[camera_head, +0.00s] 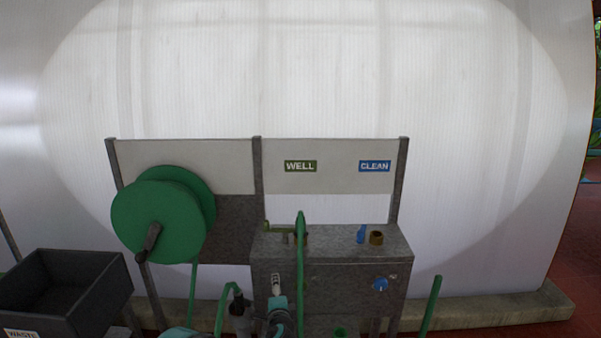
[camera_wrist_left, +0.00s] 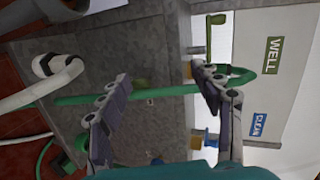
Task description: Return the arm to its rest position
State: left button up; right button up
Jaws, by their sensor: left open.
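My left gripper (camera_wrist_left: 160,100) is open in the left wrist view, its two grey fingers wide apart. A green hose (camera_wrist_left: 142,96) shows in the space between them; I cannot tell how far beyond the fingertips it lies. In the head view, teal and dark parts of my left arm (camera_head: 278,304) show at the bottom edge, in front of the grey metal cabinet (camera_head: 345,272). My right gripper is in neither view.
A green hose reel (camera_head: 155,218) is on the stand at left. A dark bin (camera_head: 108,285) labelled WASTE is at lower left. A brass fitting (camera_head: 376,238) and a blue valve (camera_head: 361,235) sit under the CLEAN sign (camera_head: 374,166). Red floor (camera_head: 575,250) is open at right.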

pick_arm(q)
jog(key=s+a+r+n+g, duration=0.2)
jog(key=s+a+r+n, duration=0.25)
jog(key=s, duration=0.25)
jog(key=s+a+r+n+g, duration=0.1)
jog(key=s+a+r+n, duration=0.35)
jog(key=s, duration=0.25)
jog(key=s+f+n+g+h, duration=0.1)
jog(key=s+n+g, duration=0.1)
jog(key=s, duration=0.9)
jog(key=s+a+f+n+g, duration=0.1)
jog(key=s+n, duration=0.4)
jog(key=s, duration=0.7)
jog(key=shift+s+a+f+g+h, duration=0.2)
jog(key=shift+f+g+h, duration=0.2)
jog(key=shift+f+g, duration=0.25)
